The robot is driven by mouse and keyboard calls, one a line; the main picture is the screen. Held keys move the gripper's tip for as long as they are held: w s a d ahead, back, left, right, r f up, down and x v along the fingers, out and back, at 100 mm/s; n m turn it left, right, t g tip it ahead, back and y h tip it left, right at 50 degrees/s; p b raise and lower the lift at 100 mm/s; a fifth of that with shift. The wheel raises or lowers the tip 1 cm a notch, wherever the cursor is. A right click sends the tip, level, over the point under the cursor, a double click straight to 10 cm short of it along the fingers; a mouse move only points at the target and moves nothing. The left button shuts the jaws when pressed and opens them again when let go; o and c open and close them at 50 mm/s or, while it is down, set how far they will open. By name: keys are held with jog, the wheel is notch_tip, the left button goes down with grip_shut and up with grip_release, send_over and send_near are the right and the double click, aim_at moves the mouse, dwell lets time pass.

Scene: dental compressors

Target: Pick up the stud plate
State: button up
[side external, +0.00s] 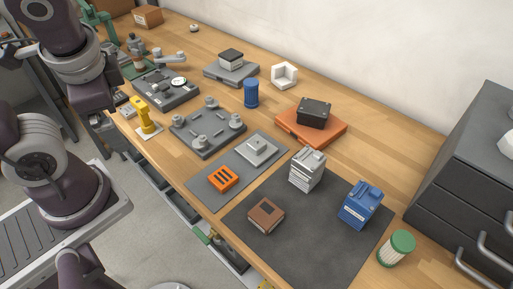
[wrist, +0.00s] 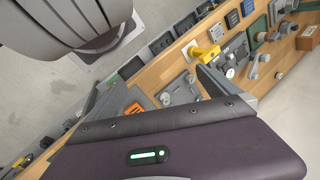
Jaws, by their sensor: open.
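Two grey pieces could be the stud plate, and I cannot tell for certain which it is. One is a small light grey square plate (side external: 257,150) with a raised middle, lying on a grey mat beside an orange slotted block (side external: 223,178). The other is a larger dark grey plate (side external: 207,132) with round knobs at its corners, just behind the mat; it also shows in the wrist view (wrist: 180,90). My gripper (wrist: 158,90) is open and empty in the wrist view, its fingers wide apart above the bench. I cannot make out the fingers in the side view.
A yellow upright part (side external: 142,115), a blue cylinder (side external: 251,93) and an orange tray (side external: 332,133) with a black box stand around the plates. On a dark mat (side external: 300,240) are a brown block, a silver stack and a blue box. A drawer cabinet (side external: 465,170) stands at right.

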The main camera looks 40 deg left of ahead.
jog(key=w+a+f+m+y, duration=0.1)
jog(key=w+a+m+y, duration=0.45)
jog(key=a+m, duration=0.2)
jog(key=m+t+h, duration=0.1)
jog(key=m+t, duration=0.8)
jog(key=m, duration=0.6)
send_over(257, 145)
jog(key=s+a, duration=0.6)
jog(key=a, duration=0.3)
notch_tip(257, 145, down, 7)
jog(key=d+f+m+h, duration=0.2)
jog(key=d+f, duration=0.1)
jog(key=d+f+m+t+h, duration=0.1)
jog(key=d+f+m+h, duration=0.1)
jog(key=d+f, duration=0.1)
jog(key=d+f+m+h, duration=0.2)
jog(key=d+f+m, duration=0.1)
jog(key=d, duration=0.1)
jog(key=shift+w+d+f+t, duration=0.1)
jog(key=shift+w+t, duration=0.25)
jog(key=shift+t, duration=0.05)
jog(key=x, duration=0.7)
jog(key=shift+s+f, duration=0.1)
jog(key=shift+f, duration=0.15)
jog(key=c, duration=1.7)
jog(key=shift+r, duration=0.1)
